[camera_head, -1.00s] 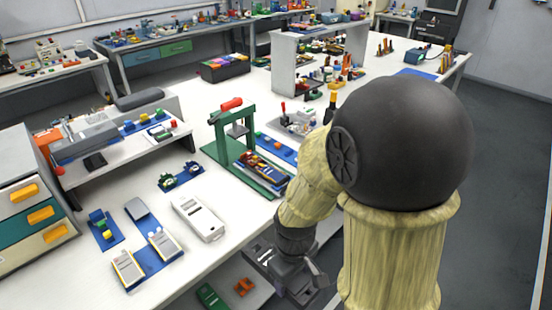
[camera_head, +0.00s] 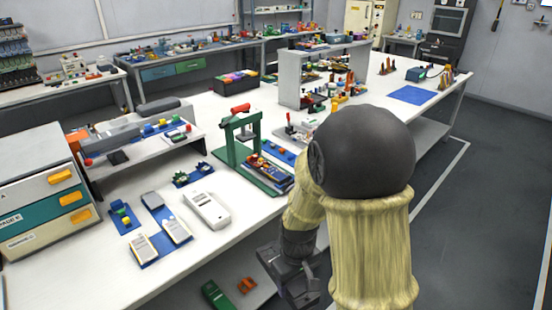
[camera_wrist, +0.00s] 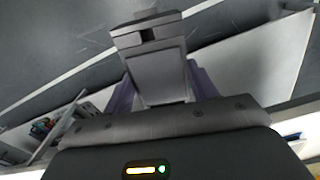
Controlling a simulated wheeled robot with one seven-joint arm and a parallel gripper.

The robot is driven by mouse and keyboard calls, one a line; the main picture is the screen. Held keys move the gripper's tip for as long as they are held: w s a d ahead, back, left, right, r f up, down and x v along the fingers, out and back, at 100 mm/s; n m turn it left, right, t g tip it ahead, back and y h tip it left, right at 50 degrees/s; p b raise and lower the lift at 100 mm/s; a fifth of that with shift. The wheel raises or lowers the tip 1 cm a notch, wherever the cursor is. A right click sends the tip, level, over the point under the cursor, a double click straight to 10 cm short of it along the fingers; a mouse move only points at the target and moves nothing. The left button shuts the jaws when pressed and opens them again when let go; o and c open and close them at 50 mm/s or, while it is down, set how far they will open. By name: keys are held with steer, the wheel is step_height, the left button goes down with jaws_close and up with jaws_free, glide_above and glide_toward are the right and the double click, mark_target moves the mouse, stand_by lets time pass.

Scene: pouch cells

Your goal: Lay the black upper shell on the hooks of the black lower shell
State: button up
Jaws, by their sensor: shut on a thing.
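My gripper (camera_wrist: 162,82) is shut on a dark grey, box-like piece with a slot near its far end, which looks like the black upper shell (camera_wrist: 158,68). Purple-grey finger parts show on both sides of it. In the head view my gripper (camera_head: 292,276) is low at the table's front edge, beside the lower shelf, and its grip is too small to make out. I cannot pick out the black lower shell for certain. A flat black piece (camera_head: 118,157) lies on the raised shelf at the left, and I cannot tell what it is.
The white table (camera_head: 225,245) carries a green press frame (camera_head: 243,150), a white case (camera_head: 207,210), blue mats (camera_head: 160,228) with light devices, and a drawer cabinet (camera_head: 45,190). A green piece (camera_head: 215,293) lies on the lower shelf. Grey floor (camera_head: 485,200) is open at the right.

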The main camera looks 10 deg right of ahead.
steer(key=w+d+f+m, duration=0.3)
steer(key=w+f+m, duration=0.1)
steer(key=w+f, duration=0.5)
steer(key=w, duration=0.2)
steer(key=shift+w+m, duration=0.3)
steer(key=shift+s, duration=0.1)
